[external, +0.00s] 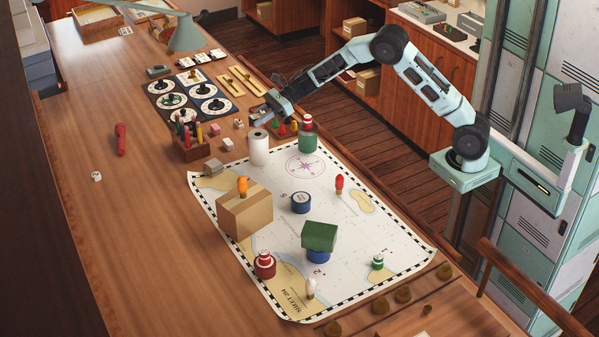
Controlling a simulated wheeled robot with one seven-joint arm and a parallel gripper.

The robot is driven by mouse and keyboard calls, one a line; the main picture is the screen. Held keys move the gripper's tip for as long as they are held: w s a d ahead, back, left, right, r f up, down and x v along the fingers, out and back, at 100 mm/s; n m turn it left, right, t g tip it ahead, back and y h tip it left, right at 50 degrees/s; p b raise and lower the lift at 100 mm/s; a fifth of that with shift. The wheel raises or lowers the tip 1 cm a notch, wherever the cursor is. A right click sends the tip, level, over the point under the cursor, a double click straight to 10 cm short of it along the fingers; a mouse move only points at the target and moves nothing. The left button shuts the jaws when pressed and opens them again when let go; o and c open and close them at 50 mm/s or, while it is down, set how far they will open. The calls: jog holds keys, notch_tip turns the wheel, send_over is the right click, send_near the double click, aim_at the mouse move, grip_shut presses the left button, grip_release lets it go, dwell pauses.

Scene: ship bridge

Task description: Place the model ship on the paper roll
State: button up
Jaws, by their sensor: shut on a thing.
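The paper roll (259,148) is a white upright cylinder near the back left corner of the chart. My gripper (270,106) is just above and behind the roll in the picture. It is shut on a small pale thing with dark parts, which looks like the model ship (258,119), though it is too small and too covered to make out clearly. The held thing shows close over the top of the roll; I cannot tell whether they touch.
A green container with a red-and-white top (307,137) stands right of the roll. A pen box (193,152) stands left. The chart (370,235) bears a cardboard box (244,212), a green block (319,236) and several small pieces. Round dials (190,98) lie behind.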

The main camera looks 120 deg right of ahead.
aim_at(260, 134)
notch_tip(260, 134, down, 3)
jog(key=shift+f+p, duration=0.15)
jog(key=shift+p, duration=0.3)
jog(key=shift+f, duration=0.25)
jog(key=shift+f+b, duration=0.2)
jog(key=shift+b, duration=0.2)
jog(key=o, duration=0.9)
jog(key=shift+r, duration=0.1)
jog(key=shift+o, duration=0.2)
jog(key=shift+r, duration=0.1)
